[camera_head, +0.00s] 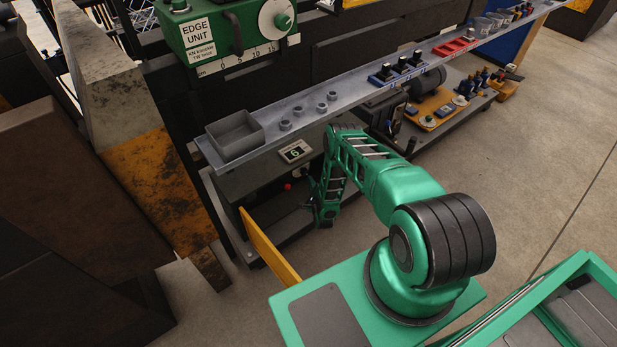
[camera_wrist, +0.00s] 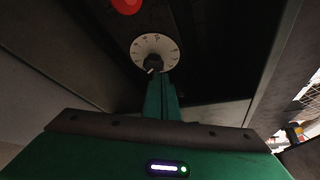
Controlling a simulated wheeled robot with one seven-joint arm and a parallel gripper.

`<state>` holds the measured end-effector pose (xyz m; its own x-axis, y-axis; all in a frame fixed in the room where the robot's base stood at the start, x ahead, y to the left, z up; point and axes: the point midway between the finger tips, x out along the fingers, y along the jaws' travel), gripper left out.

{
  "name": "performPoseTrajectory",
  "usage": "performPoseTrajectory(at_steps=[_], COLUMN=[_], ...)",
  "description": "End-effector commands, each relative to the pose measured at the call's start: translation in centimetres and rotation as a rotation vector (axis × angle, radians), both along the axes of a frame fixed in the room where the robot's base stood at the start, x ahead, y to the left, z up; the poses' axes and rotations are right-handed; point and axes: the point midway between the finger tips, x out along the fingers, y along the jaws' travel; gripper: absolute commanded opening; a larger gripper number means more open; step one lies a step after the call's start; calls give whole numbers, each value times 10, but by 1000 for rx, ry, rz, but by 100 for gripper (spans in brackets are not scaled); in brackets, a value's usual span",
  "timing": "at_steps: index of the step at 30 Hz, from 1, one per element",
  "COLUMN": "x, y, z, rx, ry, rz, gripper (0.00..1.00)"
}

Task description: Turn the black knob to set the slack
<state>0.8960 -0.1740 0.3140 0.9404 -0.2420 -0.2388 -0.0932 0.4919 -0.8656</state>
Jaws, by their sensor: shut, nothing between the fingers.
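In the wrist view, the black knob (camera_wrist: 154,63) sits at the centre of a round cream dial (camera_wrist: 147,44) with dark marks around its rim. A small pale mark shows on the knob's lower edge. My gripper (camera_wrist: 160,76) is shut, and its green fingers point at the knob. The fingertips overlap the knob's lower edge in the picture; I cannot tell whether they touch it. In the head view, my gripper is at the low dark machine (camera_head: 240,183) under the shelf, and the arm partly hides that machine's front. The knob is not clear there.
A red button (camera_wrist: 127,5) is just above the dial. A display reading 6 (camera_head: 295,151) is on the machine. Above runs a narrow shelf (camera_head: 300,96) with a grey bin (camera_head: 236,136) and several small parts. A yellow panel (camera_head: 268,247) stands near my arm. Floor at right is open.

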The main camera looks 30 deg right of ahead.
Motion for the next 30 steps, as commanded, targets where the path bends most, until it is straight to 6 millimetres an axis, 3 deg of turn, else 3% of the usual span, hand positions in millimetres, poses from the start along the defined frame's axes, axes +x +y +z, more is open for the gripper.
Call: performPoseTrajectory(at_steps=[13, 30], x=[47, 55], y=[12, 14], z=[0, 0], rx=[-1, -2], ry=[0, 2], rz=[3, 5], gripper=[0, 0])
